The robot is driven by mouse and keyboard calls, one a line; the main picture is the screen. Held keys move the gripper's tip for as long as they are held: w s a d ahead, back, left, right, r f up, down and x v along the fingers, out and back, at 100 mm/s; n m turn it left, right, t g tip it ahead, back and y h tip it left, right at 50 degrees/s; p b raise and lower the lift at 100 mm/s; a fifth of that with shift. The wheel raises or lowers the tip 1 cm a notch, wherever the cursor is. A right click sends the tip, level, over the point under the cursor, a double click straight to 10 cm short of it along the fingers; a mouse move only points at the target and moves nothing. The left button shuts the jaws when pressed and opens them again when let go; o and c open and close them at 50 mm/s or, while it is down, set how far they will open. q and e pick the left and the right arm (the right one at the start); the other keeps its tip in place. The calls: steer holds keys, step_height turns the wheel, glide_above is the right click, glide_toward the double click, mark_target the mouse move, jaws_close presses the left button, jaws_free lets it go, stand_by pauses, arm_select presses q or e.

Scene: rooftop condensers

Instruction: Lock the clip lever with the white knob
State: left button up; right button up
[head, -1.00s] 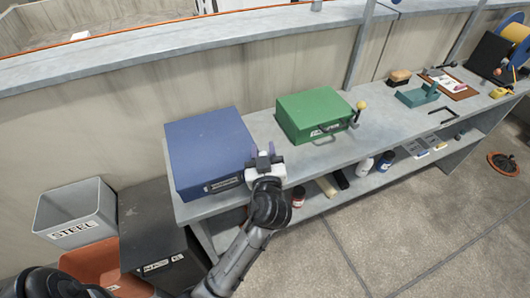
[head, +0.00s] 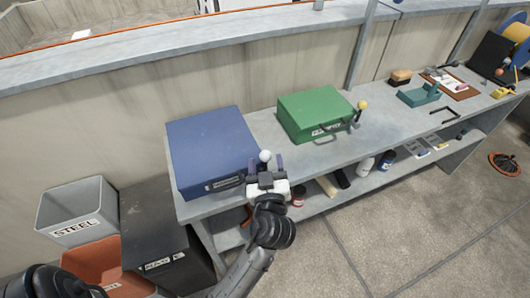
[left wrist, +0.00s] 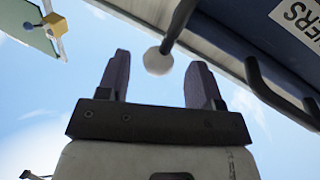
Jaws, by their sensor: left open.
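The white knob (head: 265,156) shows at the front right corner of the blue case (head: 210,145). In the left wrist view the white knob (left wrist: 157,61) sits on the end of a dark clip lever (left wrist: 180,20) beside the case. My left gripper (head: 266,170) is open, its two purple-grey fingers pointing at the knob. In the left wrist view the knob appears between the fingertips of my left gripper (left wrist: 162,78), with gaps on both sides and no visible contact. My right gripper is not in view.
A green case (head: 315,113) with a yellow-knobbed lever (head: 362,105) stands to the right on the grey bench (head: 300,160). Bottles and small items lie on the lower shelf. A grey bin (head: 75,212), an orange bin and a dark bin stand left.

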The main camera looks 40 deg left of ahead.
mark_target(266, 162)
arm_select(q)
steer(key=shift+v, duration=1.55)
